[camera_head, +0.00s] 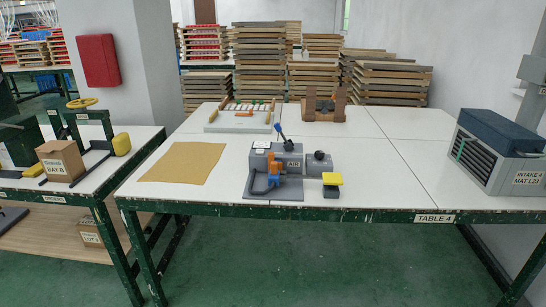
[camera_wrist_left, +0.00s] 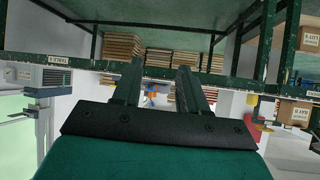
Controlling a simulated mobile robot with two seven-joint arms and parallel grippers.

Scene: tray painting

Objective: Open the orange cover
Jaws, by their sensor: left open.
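A grey device labelled AIR (camera_head: 290,177) stands near the front middle of the white table. A small orange part (camera_head: 273,168), which looks like the orange cover, is on its front left, with a blue part beside it. Whether it is open or shut is too small to tell. My left gripper (camera_wrist_left: 158,75) shows in the left wrist view with its two fingers apart and nothing between them. Small blue and orange shapes show far beyond the fingers. Neither gripper shows in the head view.
A tan sheet (camera_head: 183,163) lies left of the device. A yellow-topped block (camera_head: 332,180) stands at its right. A grey box labelled INTAKE 4 (camera_head: 494,160) is at the table's right end. Behind are a rack (camera_head: 240,119) and a brown wooden stand (camera_head: 323,115). The right middle of the table is clear.

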